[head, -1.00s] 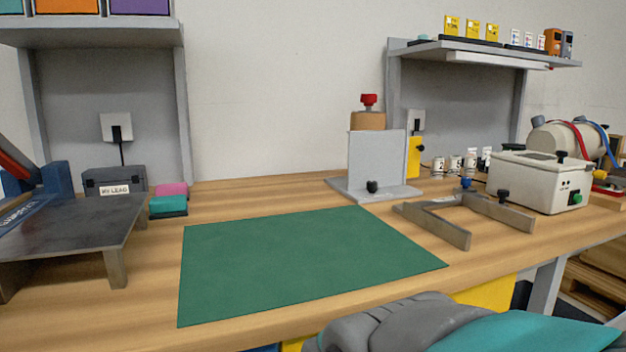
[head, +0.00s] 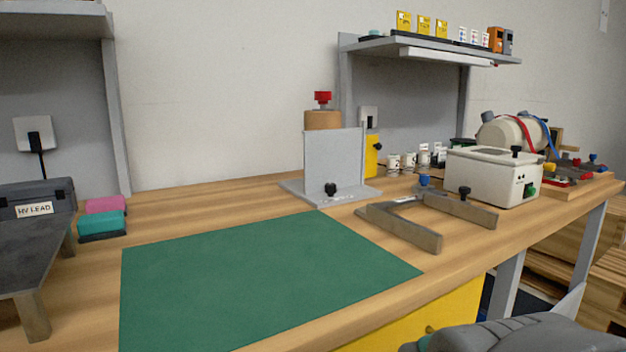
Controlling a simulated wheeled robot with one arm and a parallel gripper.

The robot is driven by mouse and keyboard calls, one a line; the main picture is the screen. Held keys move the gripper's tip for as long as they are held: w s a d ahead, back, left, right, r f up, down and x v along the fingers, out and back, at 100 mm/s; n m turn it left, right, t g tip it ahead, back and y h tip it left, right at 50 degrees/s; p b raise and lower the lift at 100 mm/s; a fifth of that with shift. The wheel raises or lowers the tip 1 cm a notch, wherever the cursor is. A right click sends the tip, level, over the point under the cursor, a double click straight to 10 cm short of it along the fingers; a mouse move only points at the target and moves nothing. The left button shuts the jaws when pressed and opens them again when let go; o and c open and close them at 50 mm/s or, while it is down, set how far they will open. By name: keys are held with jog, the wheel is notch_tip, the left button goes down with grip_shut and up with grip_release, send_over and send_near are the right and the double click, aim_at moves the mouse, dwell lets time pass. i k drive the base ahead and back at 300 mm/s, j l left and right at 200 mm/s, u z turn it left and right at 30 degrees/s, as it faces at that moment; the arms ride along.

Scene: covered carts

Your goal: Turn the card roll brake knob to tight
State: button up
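A brown card roll (head: 322,121) stands upright behind a grey upright plate (head: 335,160) on a grey base, at the back middle of the bench in the head view. A red knob (head: 322,97) sits on top of the roll. A small black knob (head: 330,189) is low at the front of the plate. I cannot read a tight or loose mark on either knob. The plate hides the lower part of the roll. My gripper is not in view; only a grey part of my arm shows at the bottom right.
A green mat (head: 260,275) lies flat in front, with clear space above it. A grey angled bracket (head: 415,228) with a black knob lies right of the plate. A white box (head: 492,178) stands farther right. A dark metal stand (head: 30,260) is at left. A shelf (head: 430,48) overhangs the back right.

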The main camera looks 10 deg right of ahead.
aim_at(331, 189)
jog(key=k+l+z, duration=0.1)
jog(key=l+z, duration=0.25)
jog(key=l, duration=1.9)
